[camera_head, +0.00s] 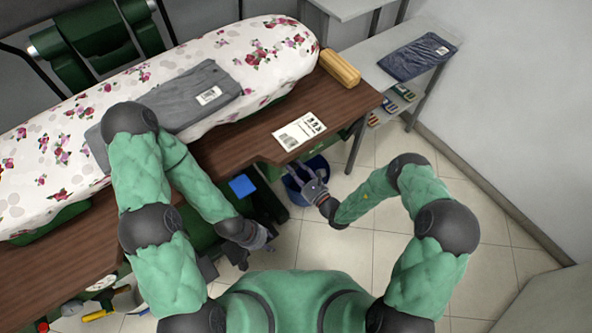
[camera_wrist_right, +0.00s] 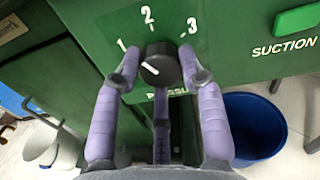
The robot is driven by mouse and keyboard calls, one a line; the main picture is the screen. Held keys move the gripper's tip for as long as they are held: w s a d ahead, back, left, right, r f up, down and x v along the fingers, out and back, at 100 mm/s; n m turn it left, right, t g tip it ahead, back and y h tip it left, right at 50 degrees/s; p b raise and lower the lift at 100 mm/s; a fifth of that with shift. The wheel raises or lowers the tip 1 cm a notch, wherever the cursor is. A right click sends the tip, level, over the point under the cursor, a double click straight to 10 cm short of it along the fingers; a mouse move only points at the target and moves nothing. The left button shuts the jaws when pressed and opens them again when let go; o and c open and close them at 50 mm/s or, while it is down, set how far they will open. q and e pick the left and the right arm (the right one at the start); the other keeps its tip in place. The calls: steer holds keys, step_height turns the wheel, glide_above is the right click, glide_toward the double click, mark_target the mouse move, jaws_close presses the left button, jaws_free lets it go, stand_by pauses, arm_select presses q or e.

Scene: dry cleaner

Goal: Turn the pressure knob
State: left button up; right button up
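The black pressure knob (camera_wrist_right: 159,66) is on a green panel (camera_wrist_right: 225,45) in the right wrist view, with the numbers 1, 2 and 3 around it. Its white mark slants up and left, roughly toward 1. The label below is partly hidden by my finger. My right gripper (camera_wrist_right: 160,78) is open, its two outer fingertips on either side of the knob with small gaps; a third finger is below. In the head view my right gripper (camera_head: 308,179) is beside the table's front edge. My left gripper (camera_head: 258,246) hangs lower left; its fingers are unclear.
A green button (camera_wrist_right: 297,18) marked SUCTION is right of the knob. A blue bucket (camera_wrist_right: 257,126) stands on the floor below. Tiled floor is open at right.

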steer(key=shift+r+m, duration=0.15)
steer(key=shift+m, duration=0.25)
steer(key=m+p, duration=0.1)
steer(key=m, duration=0.1)
steer(key=shift+w+m+p, duration=0.1)
steer(key=shift+m+p, duration=0.2)
steer(key=shift+m, duration=0.1)
steer(key=m+p, duration=0.1)
steer(key=m, duration=0.3)
steer(key=shift+m, duration=0.4)
steer(key=m, duration=0.2)
steer(key=m+p, duration=0.1)
steer(key=m, duration=0.2)
steer(key=shift+w+d+m+t, duration=0.15)
steer(key=shift+m+t, duration=0.15)
steer(key=shift+m+p, duration=0.5)
steer(key=shift+m, duration=1.7)
steer(key=shift+d, duration=0.1)
steer(key=o, duration=1.1)
steer(key=shift+o, duration=0.2)
steer(key=shift+f, duration=0.2)
